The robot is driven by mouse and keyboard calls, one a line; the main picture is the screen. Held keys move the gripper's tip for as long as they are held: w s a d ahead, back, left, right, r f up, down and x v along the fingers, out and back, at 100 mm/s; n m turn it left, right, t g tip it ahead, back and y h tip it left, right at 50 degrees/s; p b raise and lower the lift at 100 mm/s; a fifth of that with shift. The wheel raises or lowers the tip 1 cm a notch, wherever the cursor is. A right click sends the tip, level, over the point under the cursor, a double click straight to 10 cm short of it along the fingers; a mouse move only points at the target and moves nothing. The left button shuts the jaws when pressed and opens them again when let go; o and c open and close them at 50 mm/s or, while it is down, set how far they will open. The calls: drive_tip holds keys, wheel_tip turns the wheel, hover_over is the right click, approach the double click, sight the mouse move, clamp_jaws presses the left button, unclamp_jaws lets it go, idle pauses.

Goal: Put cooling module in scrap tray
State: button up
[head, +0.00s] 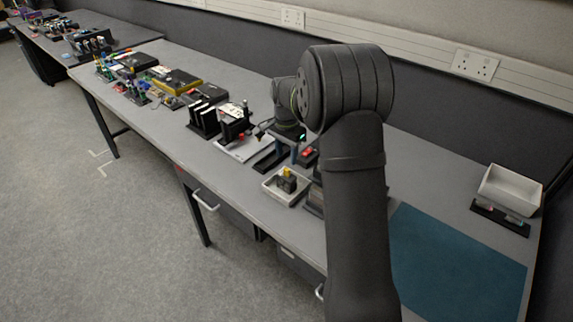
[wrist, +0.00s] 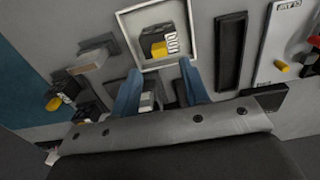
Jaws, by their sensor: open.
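A black block with a yellow part and a black-and-white label (wrist: 158,43) lies inside a shallow pale tray (wrist: 122,30) in the wrist view; I take these for the cooling module and the scrap tray, though no readable name shows. In the head view the block (head: 286,182) sits in the tray (head: 273,194) near the table's front edge. My gripper (wrist: 159,67) is open, its two blue fingers apart and its tips close to the tray's near rim in the picture. The block is not between the fingers. In the head view my gripper (head: 284,156) is partly hidden by my arm.
A black slotted bar (wrist: 230,52) and a pale labelled plate (wrist: 276,45) lie to the right in the wrist view. Other parts (wrist: 90,60) lie left. In the head view a white bin (head: 510,190) stands far right, beyond a clear blue mat (head: 450,260).

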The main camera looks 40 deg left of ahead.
sight(287, 169)
wheel_tip(287, 169, up, 6)
drive_tip(key=shift+r, duration=0.25)
drive_tip(key=shift+f, duration=0.15)
drive_tip(key=shift+f, duration=5.05)
